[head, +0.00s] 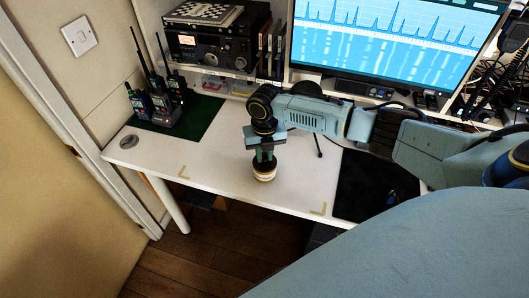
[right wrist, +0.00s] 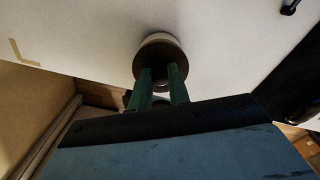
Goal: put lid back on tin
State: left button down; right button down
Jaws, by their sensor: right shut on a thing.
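A small round tin (head: 265,178) with a cream side stands on the white desk near its front edge. A dark brown lid (head: 264,167) is at its top, and the lid also shows in the right wrist view (right wrist: 158,55) as a dark disc over the pale tin (right wrist: 158,37). My right gripper (head: 264,158) points down over the tin, its green fingers shut on the lid at its middle. The fingers hide part of the lid, and I cannot tell if it is fully seated. My left gripper is not in view.
Handheld radios (head: 168,100) stand on a dark green mat (head: 200,117) at the left. A grey round object (head: 128,142) lies at the desk's left corner. A monitor (head: 390,40) stands behind my right arm. A black mat (head: 365,180) lies to the right. The desk around the tin is clear.

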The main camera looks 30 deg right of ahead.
jog(key=c, duration=0.8)
grip_release()
jog(key=shift+o, duration=0.2)
jog(key=shift+r, duration=0.1)
jog(key=shift+r+p, duration=3.5)
jog(key=shift+p, duration=0.05)
jog(key=shift+f, duration=0.1)
grip_shut()
